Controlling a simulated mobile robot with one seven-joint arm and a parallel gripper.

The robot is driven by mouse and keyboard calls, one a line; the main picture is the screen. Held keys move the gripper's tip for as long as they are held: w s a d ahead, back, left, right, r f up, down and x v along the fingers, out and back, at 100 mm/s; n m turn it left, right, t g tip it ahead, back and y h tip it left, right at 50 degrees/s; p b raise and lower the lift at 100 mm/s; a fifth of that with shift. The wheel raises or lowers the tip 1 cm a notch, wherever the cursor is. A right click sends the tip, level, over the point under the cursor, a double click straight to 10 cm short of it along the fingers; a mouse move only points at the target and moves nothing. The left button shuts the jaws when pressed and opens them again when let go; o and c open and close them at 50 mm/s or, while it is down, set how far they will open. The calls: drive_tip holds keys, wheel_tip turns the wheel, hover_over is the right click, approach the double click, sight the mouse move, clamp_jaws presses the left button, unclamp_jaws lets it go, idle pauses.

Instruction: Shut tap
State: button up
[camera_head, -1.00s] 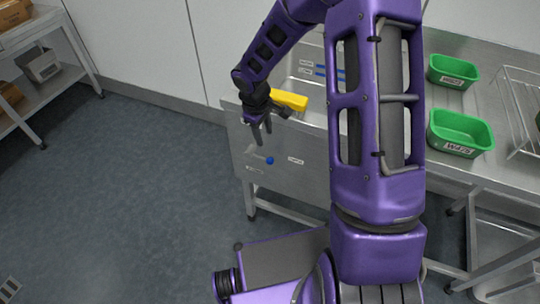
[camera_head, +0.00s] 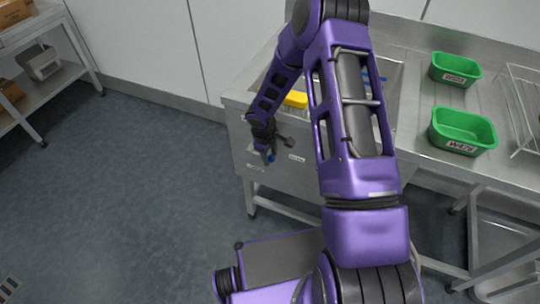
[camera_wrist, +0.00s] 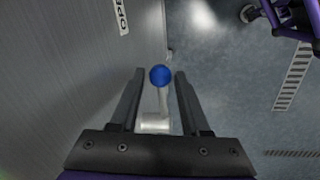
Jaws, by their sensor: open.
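The tap shows as a blue ball knob (camera_wrist: 160,75) on a pale metal lever (camera_wrist: 163,101) in the wrist view. The knob also shows in the head view (camera_head: 271,158), low against the front of the steel sink unit (camera_head: 296,178). My gripper (camera_head: 268,155) is down at the front panel, around the knob. In the wrist view the two open fingers (camera_wrist: 156,82) stand on either side of the knob and lever, with gaps on both sides. The tap's outlet is not clear to see.
A yellow block (camera_head: 295,99) lies at the sink, just behind my forearm. Two green bins (camera_head: 462,146) and a wire rack (camera_head: 525,100) stand on the counter at right. A shelf (camera_head: 52,85) is at far left. The floor (camera_head: 150,180) in front is clear.

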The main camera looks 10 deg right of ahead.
clamp_jaws()
idle(1.4)
